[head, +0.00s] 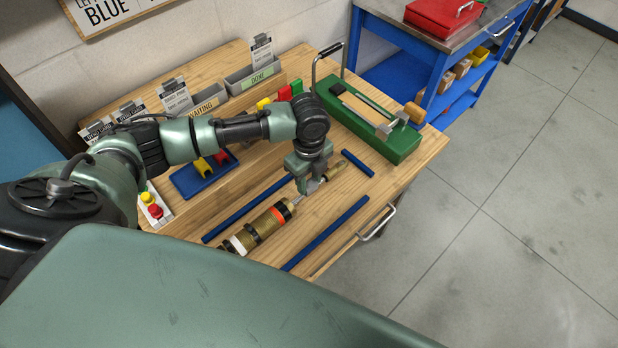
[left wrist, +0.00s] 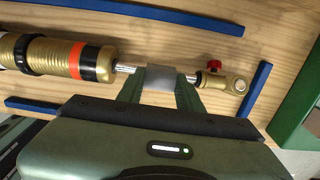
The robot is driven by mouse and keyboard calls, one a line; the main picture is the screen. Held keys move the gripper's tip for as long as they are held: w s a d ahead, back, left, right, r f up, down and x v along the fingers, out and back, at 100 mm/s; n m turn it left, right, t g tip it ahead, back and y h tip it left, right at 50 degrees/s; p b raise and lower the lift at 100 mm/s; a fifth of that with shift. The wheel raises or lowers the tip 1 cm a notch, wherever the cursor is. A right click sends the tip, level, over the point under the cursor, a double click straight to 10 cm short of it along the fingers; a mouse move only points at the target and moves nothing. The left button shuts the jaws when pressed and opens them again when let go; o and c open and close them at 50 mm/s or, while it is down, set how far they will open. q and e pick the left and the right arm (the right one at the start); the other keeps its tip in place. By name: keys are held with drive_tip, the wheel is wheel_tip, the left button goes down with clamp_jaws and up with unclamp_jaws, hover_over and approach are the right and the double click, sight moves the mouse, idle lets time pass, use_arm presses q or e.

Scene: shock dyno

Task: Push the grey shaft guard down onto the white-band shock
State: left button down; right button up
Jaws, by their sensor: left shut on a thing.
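The shock (head: 262,226) lies on the wooden bench between blue strips, with a gold ribbed body, black rings and an orange band. Its white band (head: 238,245) shows near the lower end in the head view. In the left wrist view the shock body (left wrist: 50,55) is at left, and a bright shaft leads right to a gold end eye (left wrist: 236,85) with a red knob. My left gripper (head: 311,187) is shut on the grey shaft guard (left wrist: 166,77) around the shaft. Bare shaft shows between guard and body. My right gripper is not in view.
Blue strips (head: 328,232) border the shock on the bench. Grey bins labelled WAITING (head: 201,107) and DONE (head: 257,78) stand along the back. A blue tray (head: 196,180) with coloured parts sits left of the shock.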

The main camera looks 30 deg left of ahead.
use_arm(q)
drive_tip(key=shift+f, duration=0.5)
idle(0.6)
drive_tip(key=c, duration=0.9)
unclamp_jaws()
drive_tip(key=shift+o, duration=0.2)
wheel_tip(320, 180, up, 8)
drive_tip(key=shift+f+b, duration=0.1)
drive_tip(key=shift+b, duration=0.35)
